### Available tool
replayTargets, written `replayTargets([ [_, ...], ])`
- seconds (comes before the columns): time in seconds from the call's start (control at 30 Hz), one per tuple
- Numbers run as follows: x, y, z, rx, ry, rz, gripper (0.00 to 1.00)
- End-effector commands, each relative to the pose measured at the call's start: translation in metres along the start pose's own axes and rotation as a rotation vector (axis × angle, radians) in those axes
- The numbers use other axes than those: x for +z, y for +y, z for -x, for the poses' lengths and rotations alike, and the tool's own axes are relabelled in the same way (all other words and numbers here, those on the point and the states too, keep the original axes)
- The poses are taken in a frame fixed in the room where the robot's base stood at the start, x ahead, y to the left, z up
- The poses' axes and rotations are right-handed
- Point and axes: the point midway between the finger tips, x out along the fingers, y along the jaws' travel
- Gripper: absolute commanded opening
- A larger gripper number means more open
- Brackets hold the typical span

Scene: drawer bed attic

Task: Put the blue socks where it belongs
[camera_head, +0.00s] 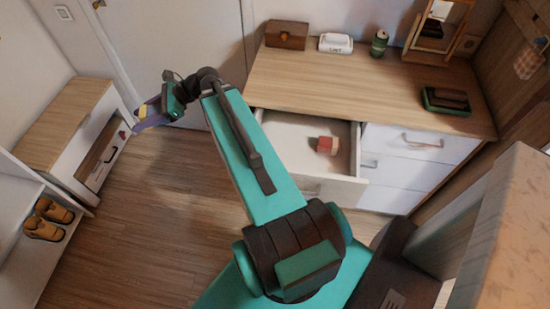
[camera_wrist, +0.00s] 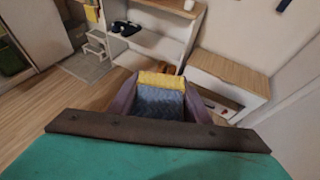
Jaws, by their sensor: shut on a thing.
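The blue socks (camera_wrist: 160,101), a blue bundle with a yellow band, are held between the two purple fingers of my gripper (camera_wrist: 160,96) in the wrist view. In the head view my gripper (camera_head: 148,117) is at the upper left, up in the air, with a bit of yellow showing at its fingers. A dresser (camera_head: 360,80) stands at the back right. Its upper left drawer (camera_head: 285,125) is pulled open, and a red and pale bundle (camera_head: 327,145) lies inside. The other dresser drawers look shut.
A low wooden-topped cabinet (camera_head: 65,120) with an open front stands at left. A shoe shelf (camera_head: 22,250) holds tan shoes (camera_head: 50,220). A wooden box (camera_head: 287,35), a white container (camera_head: 335,43) and a green can (camera_head: 379,43) stand on the dresser. The middle floor is clear.

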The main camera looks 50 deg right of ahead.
Motion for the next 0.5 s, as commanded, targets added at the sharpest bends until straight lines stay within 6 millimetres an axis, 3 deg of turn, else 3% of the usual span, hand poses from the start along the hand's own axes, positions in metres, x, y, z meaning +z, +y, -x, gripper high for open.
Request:
replayTargets([
  [0.5, -0.093, -0.017, 0.1, -0.093, 0.016, -0.047, 0.21],
])
